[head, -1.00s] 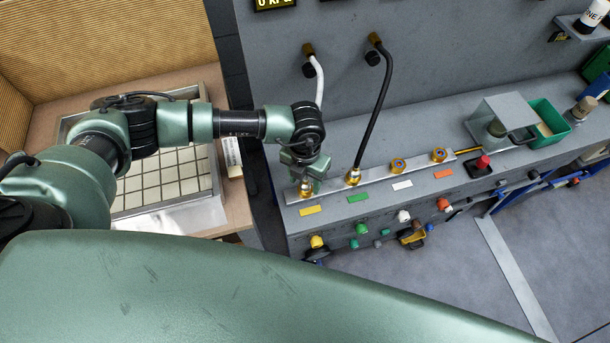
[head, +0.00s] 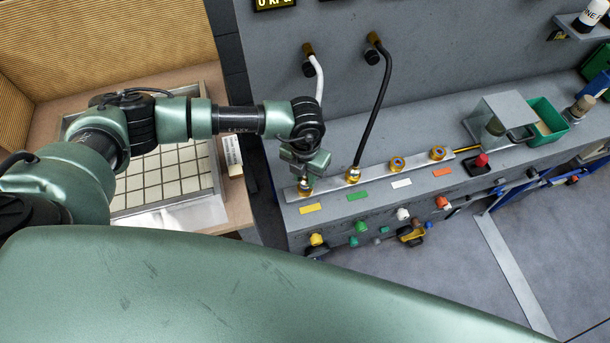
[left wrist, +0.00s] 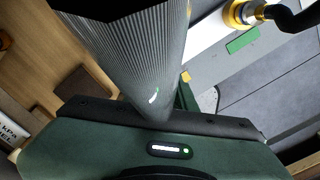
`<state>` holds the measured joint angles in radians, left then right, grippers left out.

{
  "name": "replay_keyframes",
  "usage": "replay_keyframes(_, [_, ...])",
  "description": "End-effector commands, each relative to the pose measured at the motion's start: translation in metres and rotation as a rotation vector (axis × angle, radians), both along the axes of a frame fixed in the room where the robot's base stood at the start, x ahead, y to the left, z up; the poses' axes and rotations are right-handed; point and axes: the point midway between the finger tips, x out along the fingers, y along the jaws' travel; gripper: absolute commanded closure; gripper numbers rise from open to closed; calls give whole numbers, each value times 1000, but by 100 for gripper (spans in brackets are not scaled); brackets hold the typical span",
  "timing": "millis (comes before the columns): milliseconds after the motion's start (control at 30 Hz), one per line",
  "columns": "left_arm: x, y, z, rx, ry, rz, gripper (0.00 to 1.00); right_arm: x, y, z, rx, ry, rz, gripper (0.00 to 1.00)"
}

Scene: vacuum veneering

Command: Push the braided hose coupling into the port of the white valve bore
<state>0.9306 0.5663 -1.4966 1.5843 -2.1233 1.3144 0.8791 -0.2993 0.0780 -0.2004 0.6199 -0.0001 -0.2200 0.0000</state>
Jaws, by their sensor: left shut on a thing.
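The light braided hose (head: 319,80) hangs from a wall fitting and runs down behind my left gripper (head: 304,172). In the left wrist view the hose shows as a large grey ribbed cylinder (left wrist: 140,55) close to the gripper body. My left gripper is shut on the hose's coupling, just above the brass port (head: 305,188) at the yellow label. The fingers hide most of the coupling; I cannot tell how it sits in that port. My right gripper is not in view.
A black hose (head: 376,105) stands in the green-label port (head: 353,175), between my left gripper and the white bore. Another open port (head: 438,153) is at the orange label. A clear-sided box (head: 503,118) and green bin (head: 548,123) stand further right.

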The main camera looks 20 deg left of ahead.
Motion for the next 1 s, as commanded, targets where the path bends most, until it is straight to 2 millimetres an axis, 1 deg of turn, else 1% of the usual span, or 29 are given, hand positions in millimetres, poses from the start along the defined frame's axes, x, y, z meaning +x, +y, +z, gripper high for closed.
replay_keyframes(33, [0, 0, 4, 0, 0, 0, 100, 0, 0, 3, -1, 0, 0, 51])
replay_keyframes(600, [0, 0, 26, 0, 0, 1, 100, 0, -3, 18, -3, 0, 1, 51])
replay_keyframes(1000, [0, 0, 28, 0, -1, -14, 100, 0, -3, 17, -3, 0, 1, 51])
